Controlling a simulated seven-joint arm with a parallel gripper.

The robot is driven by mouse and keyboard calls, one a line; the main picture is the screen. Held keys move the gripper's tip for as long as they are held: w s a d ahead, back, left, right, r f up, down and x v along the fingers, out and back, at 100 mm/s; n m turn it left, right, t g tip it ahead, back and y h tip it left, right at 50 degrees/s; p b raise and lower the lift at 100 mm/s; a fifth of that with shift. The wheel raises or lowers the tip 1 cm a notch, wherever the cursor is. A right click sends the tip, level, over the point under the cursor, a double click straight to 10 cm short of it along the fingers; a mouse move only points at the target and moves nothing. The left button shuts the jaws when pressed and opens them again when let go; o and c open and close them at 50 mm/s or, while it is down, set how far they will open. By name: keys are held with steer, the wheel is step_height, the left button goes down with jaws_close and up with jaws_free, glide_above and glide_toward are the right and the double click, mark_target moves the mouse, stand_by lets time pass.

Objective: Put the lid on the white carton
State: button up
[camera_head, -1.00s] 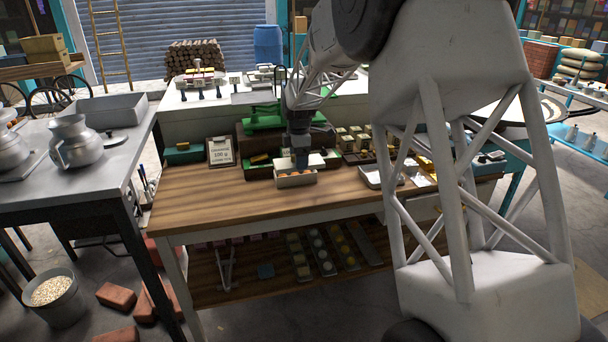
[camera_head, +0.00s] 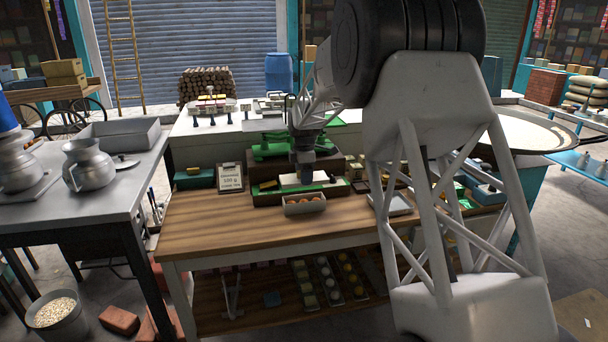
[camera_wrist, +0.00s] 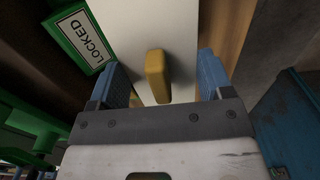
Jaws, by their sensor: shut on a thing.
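The lid is a flat white panel with a yellow handle. In the wrist view the lid (camera_wrist: 140,30) lies between the two blue fingers of my gripper (camera_wrist: 163,85), which are shut on its sides, with the handle between them. In the head view the lid (camera_head: 290,180) shows at my gripper (camera_head: 304,180), at the green-edged stand; I cannot tell whether it touches the stand. The white carton (camera_head: 305,208), open on top with orange-brown round things inside, stands on the wooden table just in front of the lid.
A green sign reading LOCKED (camera_wrist: 84,38) is close to the left finger. A placard (camera_head: 230,177) stands left of the stand, and a pale tray (camera_head: 398,204) lies to the right. The wooden table (camera_head: 235,225) is clear at front left.

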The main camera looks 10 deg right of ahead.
mark_target(304, 200)
steer(key=shift+f, duration=0.15)
steer(key=shift+f, duration=2.65)
steer(key=shift+f, duration=0.9)
stand_by(1.2)
steer(key=o, duration=0.9)
steer(key=shift+c, duration=0.5)
steer(key=shift+o, duration=0.4)
steer(key=shift+r, duration=0.15)
